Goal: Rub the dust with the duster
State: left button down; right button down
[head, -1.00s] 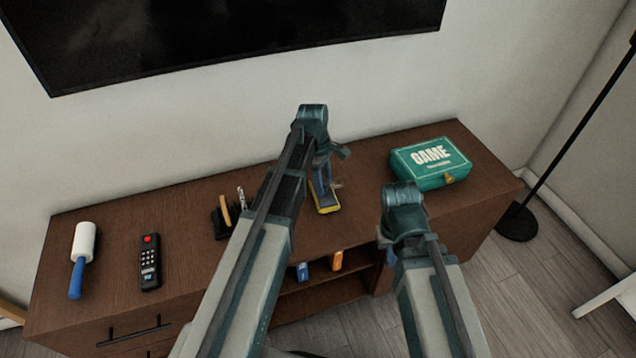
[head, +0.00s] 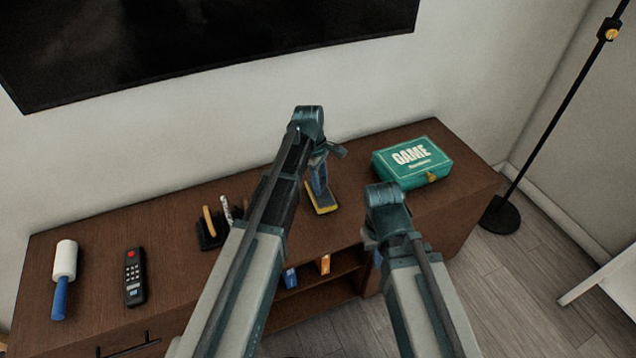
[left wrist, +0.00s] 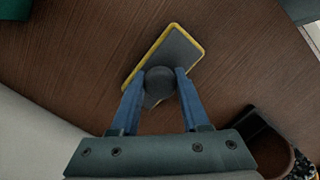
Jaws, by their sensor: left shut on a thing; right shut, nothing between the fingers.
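The duster (head: 327,208) has a grey pad with a yellow edge and lies low on the brown cabinet top, seemingly flat against it. My left gripper (head: 318,184) is shut on its dark round knob, which shows between the blue fingers in the left wrist view, where the duster (left wrist: 185,52) and the left gripper (left wrist: 161,82) are both clear. My right gripper (head: 376,256) is shut and empty near the cabinet's front edge, its fingers mostly hidden behind its own arm. I cannot make out any dust patch clearly.
On the cabinet top (head: 150,225) are a teal game box (head: 425,165) to the right, a dark holder (head: 211,232) behind my left arm, a remote (head: 134,278) and a lint roller (head: 64,262) to the left. A floor lamp (head: 500,214) stands at right.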

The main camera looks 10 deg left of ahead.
pick_arm(q)
jog(key=shift+w+d+f, duration=0.1)
jog(key=shift+w+d, duration=0.35)
jog(key=shift+d, duration=0.25)
jog(key=shift+w+d, duration=0.45)
jog(key=shift+d, duration=0.2)
jog(key=shift+w+d, duration=0.55)
jog(key=shift+d, duration=0.25)
jog(key=shift+w+d, duration=0.5)
jog(key=shift+d, duration=0.25)
jog(key=shift+w+a, duration=0.65)
jog(key=shift+w, duration=0.25)
jog(key=shift+a, duration=0.1)
jog(key=shift+s+a, duration=0.55)
jog(key=shift+a, duration=0.2)
jog(key=shift+s+a, duration=0.55)
jog(key=shift+a, duration=0.2)
